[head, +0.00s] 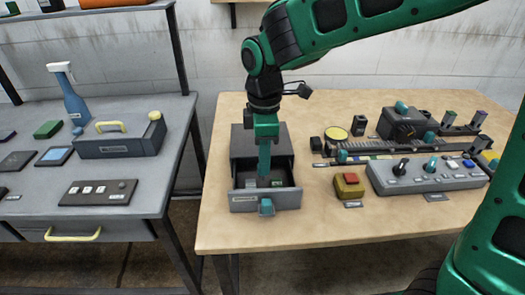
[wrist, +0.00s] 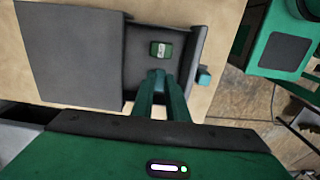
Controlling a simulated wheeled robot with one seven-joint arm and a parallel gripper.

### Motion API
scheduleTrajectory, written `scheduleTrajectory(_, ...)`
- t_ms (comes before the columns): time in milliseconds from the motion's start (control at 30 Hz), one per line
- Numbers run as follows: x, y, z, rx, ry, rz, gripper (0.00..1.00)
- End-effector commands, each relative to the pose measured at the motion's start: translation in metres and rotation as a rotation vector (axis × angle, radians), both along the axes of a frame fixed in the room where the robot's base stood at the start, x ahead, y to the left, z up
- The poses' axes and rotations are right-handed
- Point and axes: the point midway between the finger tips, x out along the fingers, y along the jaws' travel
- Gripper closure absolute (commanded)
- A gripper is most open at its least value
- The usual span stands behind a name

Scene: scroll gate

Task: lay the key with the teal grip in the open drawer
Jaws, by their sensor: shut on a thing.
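The open drawer (head: 240,202) slides out of a dark grey cabinet (head: 244,139) on the wooden table, with a teal pull on its front. In the wrist view the drawer (wrist: 190,57) shows from above. My gripper (head: 264,175) points down into the drawer. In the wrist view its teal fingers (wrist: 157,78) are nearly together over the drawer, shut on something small. The held thing is mostly hidden, and its teal colour blends with the fingers; it is likely the key with the teal grip. I cannot tell whether it touches the drawer floor.
A small green item with a pale label (wrist: 160,50) lies in the drawer, just beyond my fingertips. To the right stand a red-and-yellow button box (head: 349,186) and a grey control panel (head: 430,175). A grey bench (head: 150,195) stands left, across a gap.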

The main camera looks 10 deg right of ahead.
Motion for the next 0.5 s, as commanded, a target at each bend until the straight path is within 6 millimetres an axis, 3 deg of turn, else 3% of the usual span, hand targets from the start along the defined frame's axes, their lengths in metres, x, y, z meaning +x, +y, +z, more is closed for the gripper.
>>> scheduleTrajectory(500,0.0,0.0,-0.04,0.0,0.001,0.0,1.0)
